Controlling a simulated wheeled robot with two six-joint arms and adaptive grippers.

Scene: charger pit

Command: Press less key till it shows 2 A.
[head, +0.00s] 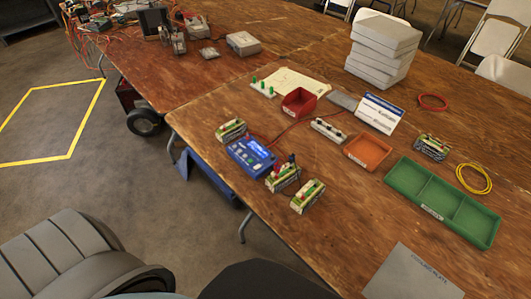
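A blue charger (240,158) stands on the wooden table, left of the middle of the head view. Its small display (258,147) is lit blue-white, but the text is too small to read. Its keys are too small to tell apart, so I cannot pick out the less key. A battery pack (231,130) is behind it, another pack (283,179) is close at its front right, with plugs on top, and a third pack (307,197) is nearer. Red leads run behind the charger. Neither of my grippers is in view.
A red bin (299,103), an orange tray (367,151), a green divided tray (441,204) and another battery pack (432,147) stand to the right. A grey cooling plate (412,276) lies at the front. The wood between charger and plate is mostly clear.

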